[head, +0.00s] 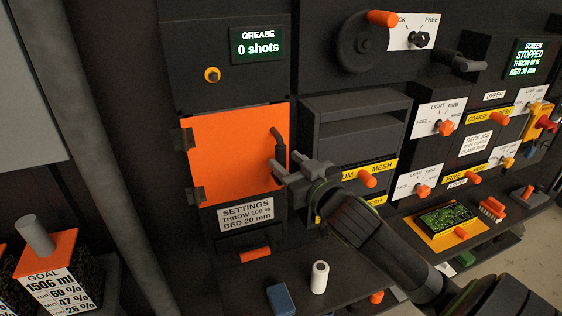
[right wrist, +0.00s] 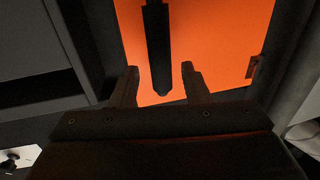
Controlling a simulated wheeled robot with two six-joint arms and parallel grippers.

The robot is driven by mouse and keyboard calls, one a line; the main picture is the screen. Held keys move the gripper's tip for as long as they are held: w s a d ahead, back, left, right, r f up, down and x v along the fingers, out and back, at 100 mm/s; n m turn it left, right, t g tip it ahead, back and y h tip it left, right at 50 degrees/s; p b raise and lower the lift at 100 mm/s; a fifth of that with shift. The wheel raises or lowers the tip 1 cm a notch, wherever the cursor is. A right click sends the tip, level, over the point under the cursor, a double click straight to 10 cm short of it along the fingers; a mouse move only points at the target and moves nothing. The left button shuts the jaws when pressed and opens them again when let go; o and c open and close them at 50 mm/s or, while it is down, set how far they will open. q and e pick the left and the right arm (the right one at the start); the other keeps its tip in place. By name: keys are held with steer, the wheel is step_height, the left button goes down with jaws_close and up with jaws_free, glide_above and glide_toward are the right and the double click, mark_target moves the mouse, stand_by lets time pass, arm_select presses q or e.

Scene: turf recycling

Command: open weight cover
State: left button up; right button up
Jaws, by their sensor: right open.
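The orange cover (head: 232,150) is a flat hinged door on the dark machine, and it looks shut. Its hinges (head: 197,195) are on the left edge, and a black upright bar handle (head: 277,147) is near its right edge. My right gripper (head: 283,166) is open at the lower part of the handle. In the right wrist view the handle (right wrist: 157,45) stands between the two open fingers (right wrist: 160,72), with a gap visible on both sides, in front of the orange cover (right wrist: 210,35). My left gripper is not in view.
A settings label (head: 246,213) and an orange-handled drawer (head: 255,254) are below the cover. A white cylinder (head: 319,277) and a blue block (head: 281,299) stand on the ledge. A crank wheel (head: 361,42) is above right. A grey pipe (head: 100,130) runs down the left.

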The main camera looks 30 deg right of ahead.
mark_target(284, 160)
steer(key=shift+w, duration=1.65)
jaws_close()
